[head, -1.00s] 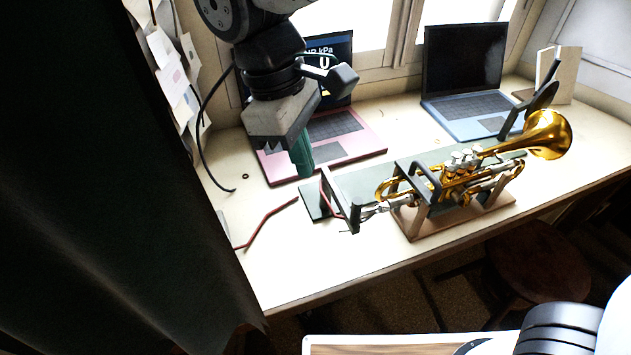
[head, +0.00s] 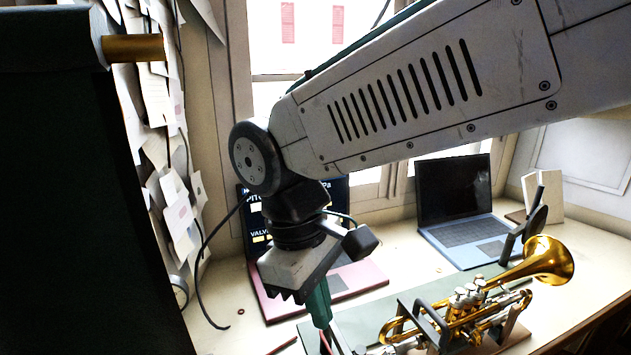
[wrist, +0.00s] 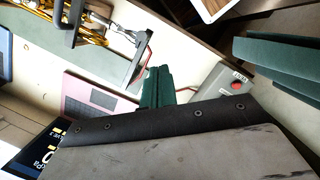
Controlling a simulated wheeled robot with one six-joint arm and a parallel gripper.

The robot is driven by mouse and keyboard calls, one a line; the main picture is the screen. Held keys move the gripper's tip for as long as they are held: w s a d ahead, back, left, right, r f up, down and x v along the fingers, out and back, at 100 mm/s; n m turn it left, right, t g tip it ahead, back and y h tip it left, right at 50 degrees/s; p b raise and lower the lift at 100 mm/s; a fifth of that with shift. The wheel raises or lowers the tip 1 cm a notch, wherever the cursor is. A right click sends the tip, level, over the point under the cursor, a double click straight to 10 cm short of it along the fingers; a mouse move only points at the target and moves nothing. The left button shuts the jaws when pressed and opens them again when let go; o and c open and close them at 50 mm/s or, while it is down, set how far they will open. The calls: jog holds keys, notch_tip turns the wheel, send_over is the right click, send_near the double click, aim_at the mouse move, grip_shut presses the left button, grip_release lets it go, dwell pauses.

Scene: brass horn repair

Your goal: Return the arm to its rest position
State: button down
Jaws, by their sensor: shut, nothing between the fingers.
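My gripper (head: 319,306) hangs from my arm, pointing down over the desk in the head view. Its green fingers are together with nothing between them. In the head view they are in front of the pink laptop's near edge, left of the trumpet. The fingers also show in the wrist view (wrist: 157,88). A brass trumpet (head: 540,260) lies on its stand to the right, apart from the gripper. The lower part of the stand is cut off by the head picture's edge.
A pink laptop (head: 352,280) is open close behind my gripper. A blue laptop (head: 466,240) stands further right, by the window. Papers (head: 178,215) cover the wall at left. A grey box with a red button (wrist: 222,90) shows in the wrist view.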

jog(key=s+d+m, duration=0.2)
jog(key=d+m, duration=0.2)
jog(key=d, duration=0.4)
jog(key=s+d+m+t+y, duration=0.1)
jog(key=d+m, duration=0.3)
jog(key=d, duration=0.5)
jog(key=s+d+m+t+y, duration=0.1)
jog(key=s+d+m, duration=0.2)
jog(key=d, duration=0.6)
jog(key=shift+s+m, duration=0.4)
jog(key=shift+m, duration=0.1)
jog(key=c, duration=1.8)
grip_release()
jog(key=shift+d+r, duration=0.1)
jog(key=shift+d, duration=0.15)
jog(key=o, duration=1.6)
jog(key=shift+c, duration=0.2)
jog(key=shift+o, duration=1.2)
jog(key=shift+a, duration=0.3)
jog(key=w+a+r+m+g+y, duration=0.2)
jog(key=a+m, duration=0.5)
jog(key=a, duration=1.2)
jog(key=w+a+r+m+g+y, duration=0.1)
jog(key=w+a+r+m+y, duration=0.4)
jog(key=a, duration=1.4)
jog(key=s+a+f+m+h, duration=0.2)
jog(key=a+f, duration=0.1)
jog(key=f, duration=0.8)
